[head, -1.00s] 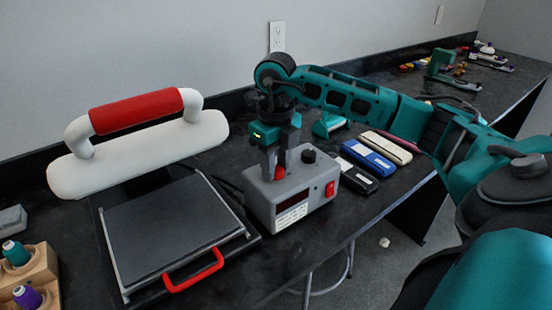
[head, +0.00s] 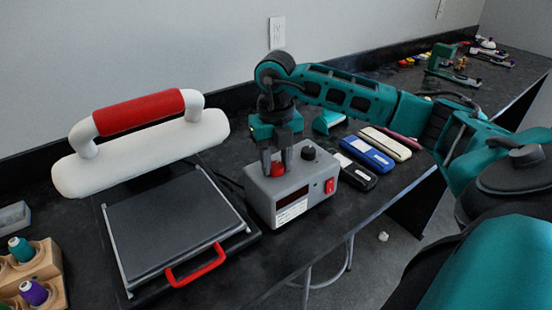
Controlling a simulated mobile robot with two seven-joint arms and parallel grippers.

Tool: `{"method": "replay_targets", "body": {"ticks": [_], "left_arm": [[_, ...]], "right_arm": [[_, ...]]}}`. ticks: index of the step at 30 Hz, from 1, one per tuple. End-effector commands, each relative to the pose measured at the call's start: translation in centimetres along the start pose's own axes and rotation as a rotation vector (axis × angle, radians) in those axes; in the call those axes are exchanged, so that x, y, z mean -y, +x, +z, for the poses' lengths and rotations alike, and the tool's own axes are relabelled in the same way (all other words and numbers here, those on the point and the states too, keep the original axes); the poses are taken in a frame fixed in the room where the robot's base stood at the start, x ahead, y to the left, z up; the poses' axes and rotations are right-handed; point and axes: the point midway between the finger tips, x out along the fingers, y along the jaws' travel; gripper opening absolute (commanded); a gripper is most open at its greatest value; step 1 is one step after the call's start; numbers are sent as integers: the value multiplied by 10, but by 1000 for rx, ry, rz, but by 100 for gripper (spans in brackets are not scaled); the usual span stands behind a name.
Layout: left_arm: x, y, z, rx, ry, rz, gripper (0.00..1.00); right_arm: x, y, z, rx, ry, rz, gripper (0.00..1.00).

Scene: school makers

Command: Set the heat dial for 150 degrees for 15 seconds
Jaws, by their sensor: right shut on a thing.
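The grey control box (head: 262,199) stands on the black counter, right of the heat press. It has a red dial (head: 277,169) and a black dial (head: 308,153) on top, a dark display (head: 292,198) and a red switch (head: 329,186) on its front. I cannot read the display or the dial settings. My right gripper (head: 277,165) points down from above and is shut on the red dial, with a finger on either side. The black dial is free. My left gripper is not in view.
The heat press's flat dark plate (head: 175,222) with a red front handle (head: 196,266) lies left of the box. Its white upper part (head: 140,155) is behind. Blue (head: 367,154), black and cream items lie right of the box. Thread spools (head: 34,292) stand at lower left.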

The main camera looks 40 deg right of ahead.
Motion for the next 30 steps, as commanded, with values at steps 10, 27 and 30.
{"method": "replay_targets", "body": {"ticks": [10,27,30], "left_arm": [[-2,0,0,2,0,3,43],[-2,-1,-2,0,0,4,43],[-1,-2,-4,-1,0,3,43]], "right_arm": [[0,-1,1,6,1,2,48],[0,-18,1,6,0,1,63],[0,-37,2,7,-1,3,63]]}}
